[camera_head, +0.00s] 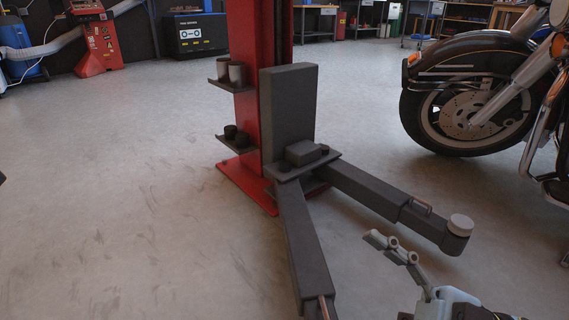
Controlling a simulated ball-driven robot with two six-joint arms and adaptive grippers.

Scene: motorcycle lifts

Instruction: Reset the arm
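A red lift post (245,110) stands on the floor near the middle of the view. Two dark grey lift arms spread from its carriage (287,115). One lift arm (385,195) reaches right and ends in a round light pad (460,225). The other lift arm (303,245) points toward me and runs out of the bottom edge. My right gripper (388,246) is at the lower right, in front of the right-hand lift arm in the picture and apart from its pad. Its finger links show from the side, and the opening is not clear. My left gripper is not in view.
A motorcycle (480,90) stands at the right, its wheel beyond the pad.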

